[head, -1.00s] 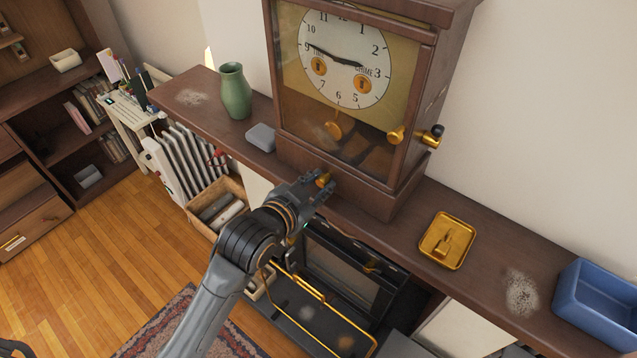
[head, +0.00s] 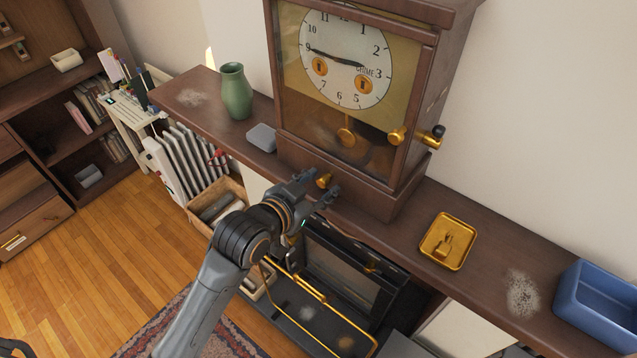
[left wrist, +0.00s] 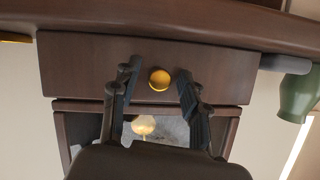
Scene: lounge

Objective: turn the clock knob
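The clock (head: 352,100) stands on the mantel shelf, with a white dial and a pendulum behind glass. A small brass knob (head: 324,180) sits on the front of its wooden base. My left gripper (head: 317,190) is at this knob with its fingers spread. In the left wrist view the knob (left wrist: 159,80) lies between the two open fingers (left wrist: 159,72), with a gap on each side. Another brass knob (head: 397,136) is on the case's right front edge, and a black-tipped brass part (head: 434,136) sticks out of its right side. My right gripper is not in view.
A green vase (head: 236,92) and a grey box (head: 262,137) stand left of the clock. A brass tray (head: 447,242) and a blue bin (head: 598,300) are on the shelf to the right. A fireplace with a brass rail (head: 318,300) is below.

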